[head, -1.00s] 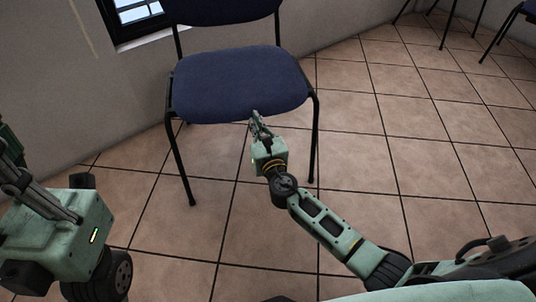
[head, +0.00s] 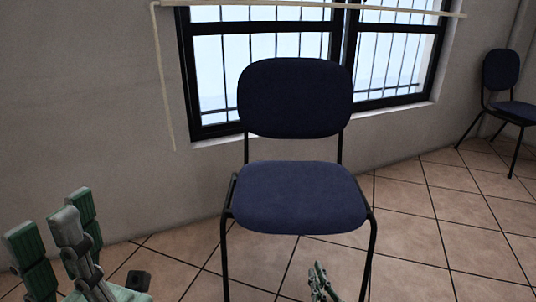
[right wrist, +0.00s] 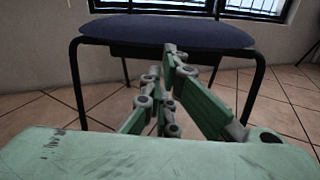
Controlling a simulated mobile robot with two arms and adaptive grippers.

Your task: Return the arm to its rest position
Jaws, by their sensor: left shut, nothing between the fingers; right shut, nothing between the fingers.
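My left gripper (head: 62,222) is at the lower left of the head view, its fingers pointing up, shut and empty. My right gripper (head: 317,268) shows only in part at the bottom edge of the head view, in front of the chair. In the right wrist view my right gripper (right wrist: 170,52) is shut with nothing held, its fingers pointing toward the chair seat. The blue chair (head: 298,198) stands upright beyond both grippers, its seat empty. It also shows in the right wrist view (right wrist: 165,31). Most of both arms is out of view.
A barred window (head: 265,60) is in the grey wall (head: 95,110) behind the chair. A second blue chair (head: 502,75) stands at the far right. The tiled floor (head: 430,235) is bare to the right of the near chair.

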